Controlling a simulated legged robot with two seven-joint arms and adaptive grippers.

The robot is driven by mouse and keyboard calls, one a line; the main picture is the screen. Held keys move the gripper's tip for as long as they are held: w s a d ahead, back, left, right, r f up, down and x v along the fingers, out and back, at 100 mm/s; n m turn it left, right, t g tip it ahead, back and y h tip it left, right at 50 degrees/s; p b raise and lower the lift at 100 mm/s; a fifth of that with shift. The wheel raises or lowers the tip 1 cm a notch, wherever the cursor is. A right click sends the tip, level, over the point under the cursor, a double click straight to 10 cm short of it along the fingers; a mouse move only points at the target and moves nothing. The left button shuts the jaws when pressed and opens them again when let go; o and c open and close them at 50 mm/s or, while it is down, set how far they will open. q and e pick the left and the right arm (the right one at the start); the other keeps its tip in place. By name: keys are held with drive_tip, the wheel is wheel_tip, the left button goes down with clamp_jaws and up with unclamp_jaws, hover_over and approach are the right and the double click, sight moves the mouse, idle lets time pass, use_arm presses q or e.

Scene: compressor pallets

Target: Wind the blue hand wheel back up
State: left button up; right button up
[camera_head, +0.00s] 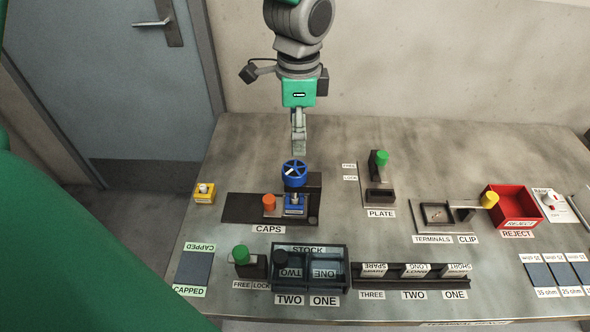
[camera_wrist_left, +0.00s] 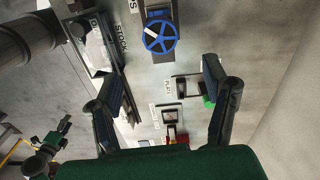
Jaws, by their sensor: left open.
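The blue hand wheel (camera_head: 294,173) stands on a blue-based fixture at the back of the dark CAPS plate (camera_head: 240,208). In the left wrist view the wheel (camera_wrist_left: 160,36) shows its spokes and a white mark on one side. My left gripper (camera_head: 298,150) points down, just above and behind the wheel in the head view. Its fingers are seen edge-on there. In the wrist view the fingers (camera_wrist_left: 161,80) are spread wide with nothing between them, and the wheel lies beyond the tips. No contact with the wheel shows.
An orange knob (camera_head: 269,202) stands left of the wheel fixture. The green-knobbed PLATE fixture (camera_head: 379,195) is to the right. The STOCK bin (camera_head: 311,249) and a green FREE/LOCK knob (camera_head: 241,254) are in front. The bench behind the wheel is bare up to the wall.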

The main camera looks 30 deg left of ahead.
sight(298, 169)
use_arm(q)
drive_tip(key=f, duration=0.5)
drive_tip(key=shift+s+d+f, duration=0.15)
drive_tip(key=shift+d+f, duration=0.25)
drive_tip(key=a+f, duration=0.1)
drive_tip(key=f, duration=0.3)
drive_tip(key=a+f, duration=0.1)
drive_tip(key=shift+a+f, duration=0.35)
drive_tip(key=shift+f, duration=0.05)
drive_tip(key=shift+d, duration=0.95)
drive_tip(key=shift+d+r, duration=0.1)
drive_tip(key=shift+d, duration=0.1)
drive_tip(key=shift+c, duration=0.8)
drive_tip(key=shift+d, duration=0.1)
drive_tip(key=c, duration=1)
drive_tip(key=shift+a, duration=0.7)
use_arm(e)
drive_tip(key=shift+s+d+f, duration=0.1)
drive_tip(key=shift+f, duration=0.15)
